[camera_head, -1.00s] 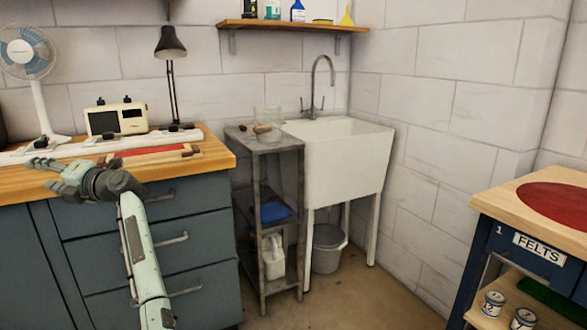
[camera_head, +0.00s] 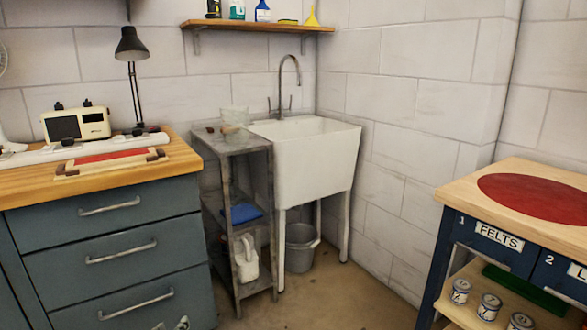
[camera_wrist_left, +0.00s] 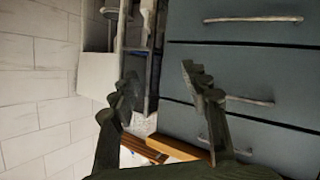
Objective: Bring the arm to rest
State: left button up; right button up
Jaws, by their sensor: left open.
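My left gripper (camera_head: 172,324) shows only as a small pale piece at the bottom edge of the head view, low in front of the drawers. In the left wrist view the two dark fingers of this gripper (camera_wrist_left: 160,92) stand wide apart with nothing between them. The rest of my left arm is out of the head view. My right gripper is in neither view.
The drawer cabinet (camera_head: 110,245) with its wooden top stands at the left. A grey shelf stand (camera_head: 235,148) and a white sink (camera_head: 310,170) stand mid-view. A felts bench (camera_head: 460,195) stands at the right. Bare floor (camera_head: 345,295) lies between.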

pick_arm(q)
jog(key=s+d+f+m+g, duration=0.1)
jog(key=s+f+g, duration=0.3)
jog(key=s+f, duration=0.5)
jog(key=s+d+f+m+g, duration=0.2)
jog(key=s+f+m+g, duration=0.1)
jog(key=s+f, duration=0.7)
jog(key=s+g, duration=0.1)
jog(key=s, duration=0.3)
jog(key=shift+d+f, duration=0.15)
jog(key=shift+d, duration=0.15)
jog(key=s+f+g, duration=0.1)
jog(key=s, duration=0.2)
jog(key=s+f+m+g, duration=0.1)
jog(key=s, duration=0.2)
jog(key=s+f+g+y, duration=0.1)
jog(key=s, duration=0.3)
jog(key=shift+s+a+f+m, duration=0.1)
jog(key=shift+a+f+m, duration=0.15)
jog(key=shift+a+m, duration=0.1)
jog(key=shift+c, duration=0.2)
